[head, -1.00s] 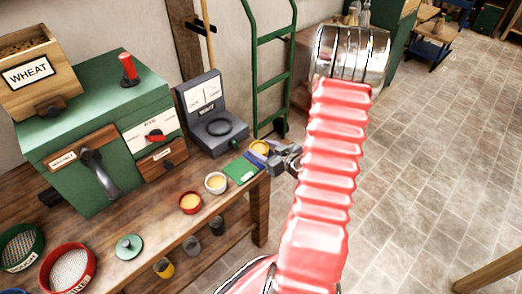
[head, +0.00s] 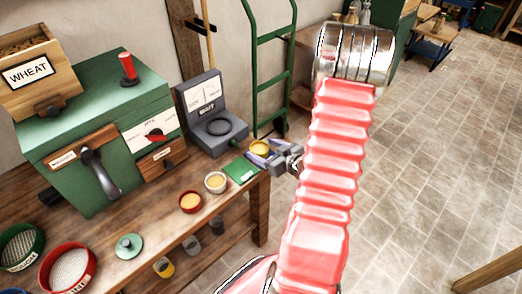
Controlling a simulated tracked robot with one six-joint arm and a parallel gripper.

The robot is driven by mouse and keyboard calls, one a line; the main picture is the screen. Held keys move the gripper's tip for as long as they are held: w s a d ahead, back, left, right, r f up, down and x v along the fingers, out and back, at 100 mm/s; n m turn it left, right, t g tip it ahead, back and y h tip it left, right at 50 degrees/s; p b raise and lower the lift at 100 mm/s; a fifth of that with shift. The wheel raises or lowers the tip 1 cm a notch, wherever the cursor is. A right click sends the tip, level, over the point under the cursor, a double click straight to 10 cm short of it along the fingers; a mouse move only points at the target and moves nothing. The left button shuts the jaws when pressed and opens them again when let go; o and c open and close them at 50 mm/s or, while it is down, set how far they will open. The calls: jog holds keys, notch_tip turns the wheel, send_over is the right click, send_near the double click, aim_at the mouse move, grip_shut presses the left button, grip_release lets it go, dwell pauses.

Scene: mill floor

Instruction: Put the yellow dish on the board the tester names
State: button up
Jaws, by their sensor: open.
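The yellow dish (head: 260,148) is at the far right end of the workbench, on or just above a blue-violet patch that may be a board. My gripper (head: 272,157) is open beside the dish at its right; whether the fingers straddle or touch it is too small to tell. A green board (head: 242,170) lies just left of and nearer than the dish. The grey tester (head: 213,125) stands behind the boards, with a white display and a dark ring on its base.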

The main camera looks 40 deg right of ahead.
jog(key=v, duration=1.1)
jog(key=shift+d, duration=0.1)
dwell(0.6)
jog(key=w+r+g+h, duration=0.3)
jog(key=w+r, duration=0.3)
jog(key=w+a+r+g+h, duration=0.1)
jog(key=a+r+g, duration=0.1)
jog(key=a+r, duration=0.5)
jog(key=s+a+r+g+y, duration=0.1)
jog(key=s+a+r, duration=0.1)
jog(key=a, duration=0.6)
jog(key=s+a+r+g+y, duration=0.1)
jog(key=s+a+r+y, duration=0.1)
jog(key=s+a, duration=0.3)
jog(key=s+a+r+y, duration=0.2)
jog(key=s+a+r, duration=0.2)
jog(key=a, duration=0.7)
jog(key=shift+s+a+g, duration=0.2)
jog(key=shift+s+g, duration=0.05)
jog(key=shift+g, duration=0.15)
